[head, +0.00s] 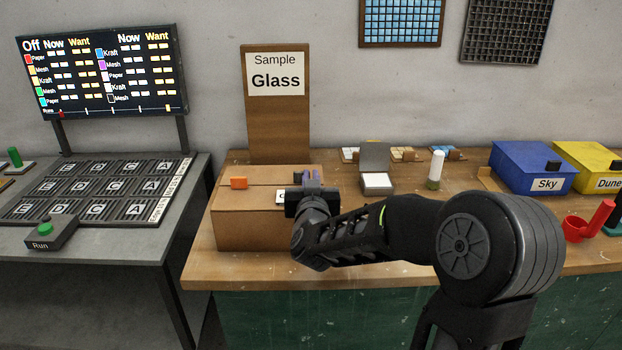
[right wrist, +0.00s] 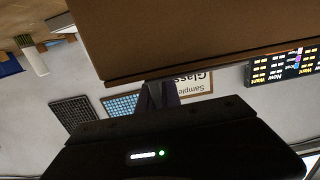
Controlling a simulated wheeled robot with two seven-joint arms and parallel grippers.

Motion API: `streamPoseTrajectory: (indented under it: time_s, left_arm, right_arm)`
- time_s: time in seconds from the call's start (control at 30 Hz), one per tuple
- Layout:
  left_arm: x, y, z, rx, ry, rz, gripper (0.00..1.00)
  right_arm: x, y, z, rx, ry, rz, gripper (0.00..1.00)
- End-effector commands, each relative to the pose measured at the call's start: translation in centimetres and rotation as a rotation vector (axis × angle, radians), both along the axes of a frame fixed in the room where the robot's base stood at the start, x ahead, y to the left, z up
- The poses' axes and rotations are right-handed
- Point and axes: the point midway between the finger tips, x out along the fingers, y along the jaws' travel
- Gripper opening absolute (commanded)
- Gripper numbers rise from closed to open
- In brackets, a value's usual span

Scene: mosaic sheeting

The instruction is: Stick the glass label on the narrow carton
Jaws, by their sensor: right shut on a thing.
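The brown carton (head: 245,228) stands on the wooden bench, with a small orange block (head: 239,183) on its top. Its cardboard also fills the upper part of the right wrist view (right wrist: 190,35). My right gripper (head: 309,178) is at the right part of the carton's top, shut on a small white label (head: 281,197). Only the label's left end shows, with part of a dark letter; the gripper hides the rest. I cannot tell whether the label touches the carton. In the right wrist view the fingers (right wrist: 162,95) are dark against the wall. My left gripper is not in view.
A sample board (head: 276,120) reading "Glass" stands behind the carton. To the right are a small box with a white pad (head: 376,181), a white-and-green stick (head: 435,169) and a blue box (head: 533,167). A tray table (head: 95,190) stands left across a gap.

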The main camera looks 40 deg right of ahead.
Motion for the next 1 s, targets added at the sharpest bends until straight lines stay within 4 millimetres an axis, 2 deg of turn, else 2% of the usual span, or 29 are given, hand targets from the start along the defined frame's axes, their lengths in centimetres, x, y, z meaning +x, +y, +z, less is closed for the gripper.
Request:
streamPoseTrajectory:
  time_s: [0.37,0.4,0.7,1.0]
  left_arm:
    - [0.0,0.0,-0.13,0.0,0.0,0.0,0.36]
    - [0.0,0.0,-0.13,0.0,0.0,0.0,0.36]
    - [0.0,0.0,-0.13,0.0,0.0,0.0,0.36]
    - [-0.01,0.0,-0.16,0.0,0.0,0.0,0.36]
  right_arm:
    - [0.0,0.0,-0.13,0.0,0.0,0.0,0.0]
    - [0.0,0.0,-0.13,0.0,0.0,0.0,0.1]
    - [0.0,0.0,-0.13,0.0,0.0,0.0,0.34]
    - [-0.14,0.13,-0.12,0.0,0.0,0.0,0.34]
